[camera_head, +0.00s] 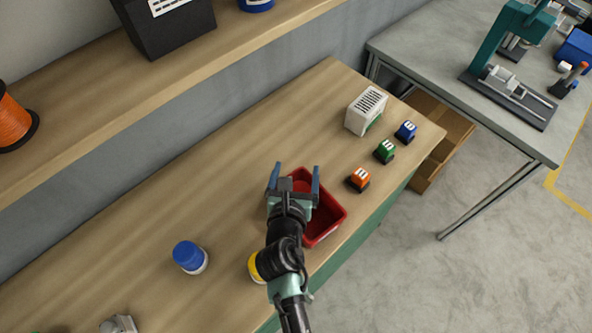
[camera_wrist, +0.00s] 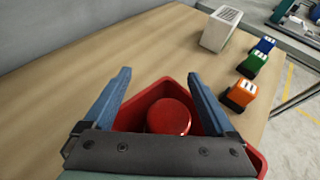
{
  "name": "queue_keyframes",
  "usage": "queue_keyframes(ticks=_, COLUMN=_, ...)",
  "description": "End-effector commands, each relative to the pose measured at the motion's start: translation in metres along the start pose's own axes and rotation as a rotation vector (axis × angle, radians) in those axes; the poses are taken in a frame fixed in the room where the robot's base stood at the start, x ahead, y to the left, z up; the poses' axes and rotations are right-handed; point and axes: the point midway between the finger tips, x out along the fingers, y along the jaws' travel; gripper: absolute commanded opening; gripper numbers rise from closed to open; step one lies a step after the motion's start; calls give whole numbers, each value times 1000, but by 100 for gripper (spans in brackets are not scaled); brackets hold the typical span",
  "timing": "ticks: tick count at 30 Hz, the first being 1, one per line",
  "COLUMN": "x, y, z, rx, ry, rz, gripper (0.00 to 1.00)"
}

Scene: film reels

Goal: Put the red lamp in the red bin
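The red lamp (camera_wrist: 169,116) is a round red cap seen from above in the wrist view, within the outline of the red bin (camera_wrist: 150,93). In the head view the lamp (camera_head: 301,185) shows partly between my fingers, and the bin (camera_head: 327,222) stands on the bench near its front edge. My gripper (camera_head: 296,167) is over the bin. Its two blue fingers (camera_wrist: 159,73) are spread, with a gap on each side of the lamp. The lamp's lower part is hidden, and my arm covers part of the bin.
A blue-capped lamp (camera_head: 189,257) stands left of my arm, and a yellow one (camera_head: 256,267) is partly behind it. Orange (camera_head: 359,180), green (camera_head: 384,151) and blue (camera_head: 405,132) blocks and a vented box (camera_head: 365,111) stand at right. The bench's middle is clear.

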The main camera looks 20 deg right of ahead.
Motion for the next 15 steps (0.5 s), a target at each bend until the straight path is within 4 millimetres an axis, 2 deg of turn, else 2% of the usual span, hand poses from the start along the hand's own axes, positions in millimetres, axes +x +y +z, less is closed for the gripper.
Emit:
queue_keyframes(ticks=7, x=-1, y=0, z=2, rx=0, ry=-1, rz=-1, gripper=90)
queue_keyframes(ticks=11, x=-6, y=-1, z=16, rx=2, ry=-2, rz=-2, gripper=90)
queue_keyframes(ticks=15, x=-29, y=0, z=10, rx=-3, ry=2, rz=1, gripper=90)
